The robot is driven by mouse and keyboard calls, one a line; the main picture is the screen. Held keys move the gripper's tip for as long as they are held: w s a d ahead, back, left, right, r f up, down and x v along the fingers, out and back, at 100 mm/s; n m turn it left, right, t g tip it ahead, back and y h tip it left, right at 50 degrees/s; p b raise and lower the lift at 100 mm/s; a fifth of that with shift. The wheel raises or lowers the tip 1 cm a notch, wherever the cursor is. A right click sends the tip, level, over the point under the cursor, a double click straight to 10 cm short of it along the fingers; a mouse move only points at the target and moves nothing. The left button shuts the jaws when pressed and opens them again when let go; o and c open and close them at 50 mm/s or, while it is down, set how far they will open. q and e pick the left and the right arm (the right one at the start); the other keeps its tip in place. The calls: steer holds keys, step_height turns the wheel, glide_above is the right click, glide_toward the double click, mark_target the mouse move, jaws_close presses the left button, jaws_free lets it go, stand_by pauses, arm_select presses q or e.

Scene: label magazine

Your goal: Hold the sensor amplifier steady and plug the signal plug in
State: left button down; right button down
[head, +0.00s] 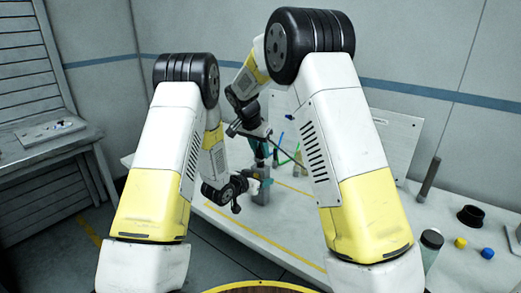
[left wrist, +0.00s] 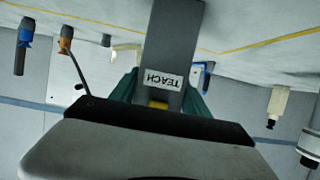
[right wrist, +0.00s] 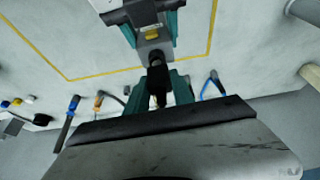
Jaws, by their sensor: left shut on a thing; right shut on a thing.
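The sensor amplifier is a grey block (head: 261,192) upright above the bench in the head view. Its TEACH label (left wrist: 160,80) and a yellow patch show in the left wrist view. My left gripper (head: 245,188) is shut on it, with teal fingers on both sides. My right gripper (right wrist: 158,88) is shut on the black signal plug (right wrist: 157,80). In the right wrist view the plug's front end is at the grey face of the amplifier (right wrist: 150,47), lined up with it. I cannot tell whether it is seated. The fingers hide the plug's sides.
A pale connector (left wrist: 278,105) is on the other side. A bottle (head: 431,246), black cup (head: 472,215), yellow cap (head: 460,243) and blue cap (head: 487,253) are at the bench's right.

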steer(key=shift+f, duration=0.8)
steer(key=c, duration=1)
jaws_free()
steer(key=shift+r, duration=0.1)
steer(key=v, duration=1.1)
steer(key=shift+s+a+r, duration=0.1)
steer(key=shift+s+r, duration=0.05)
steer(key=shift+r, duration=0.2)
arm_select(q)
steer(key=shift+c, duration=2.2)
jaws_free()
